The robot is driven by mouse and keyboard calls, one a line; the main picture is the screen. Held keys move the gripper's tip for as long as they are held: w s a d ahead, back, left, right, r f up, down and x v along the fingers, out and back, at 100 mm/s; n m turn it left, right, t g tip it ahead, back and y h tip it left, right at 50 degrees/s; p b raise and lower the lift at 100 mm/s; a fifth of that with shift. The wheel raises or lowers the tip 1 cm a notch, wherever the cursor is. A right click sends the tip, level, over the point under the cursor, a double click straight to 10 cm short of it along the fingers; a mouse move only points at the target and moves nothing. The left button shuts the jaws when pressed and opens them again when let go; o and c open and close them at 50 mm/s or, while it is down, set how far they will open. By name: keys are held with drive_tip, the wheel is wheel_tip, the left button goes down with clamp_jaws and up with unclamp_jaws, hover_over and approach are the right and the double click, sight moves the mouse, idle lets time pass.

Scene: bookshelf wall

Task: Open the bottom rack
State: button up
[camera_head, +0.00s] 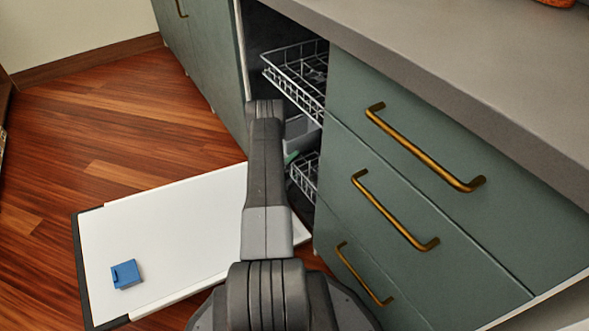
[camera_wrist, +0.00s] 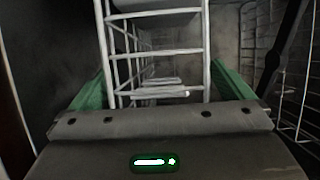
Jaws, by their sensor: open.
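The dishwasher stands open, with its white door (camera_head: 165,230) folded down. The bottom rack (camera_head: 305,178) is white wire and sits inside the opening, partly hidden behind my arm. The upper wire rack (camera_head: 298,78) is above it. In the wrist view, white wire bars (camera_wrist: 155,52) rise straight ahead, apparently the bottom rack's front. My gripper (camera_wrist: 160,82) is open, with one green finger on each side of these bars. I cannot tell whether the fingers touch them. In the head view only a bit of green shows beside my arm.
A blue box (camera_head: 126,274) lies on the lowered door near its outer end. Green drawers with brass handles (camera_head: 395,210) stand close on the right, under a grey countertop (camera_head: 450,60). Wooden floor (camera_head: 120,120) is clear at left.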

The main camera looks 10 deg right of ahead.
drive_tip(key=shift+w+d, duration=0.2)
drive_tip(key=shift+d, duration=0.05)
drive_tip(key=shift+c, duration=0.4)
drive_tip(key=shift+r, duration=0.1)
drive_tip(key=c, duration=1.1)
drive_tip(key=s+a, duration=0.3)
drive_tip(key=a, duration=0.4)
drive_tip(key=s+a, duration=0.3)
drive_tip(key=a, duration=0.4)
drive_tip(key=s+a+b, duration=0.1)
drive_tip(key=s+a, duration=0.1)
drive_tip(key=a, duration=0.6)
drive_tip(key=shift+s+r, duration=0.15)
drive_tip(key=shift+s, duration=0.25)
drive_tip(key=o, duration=1.2)
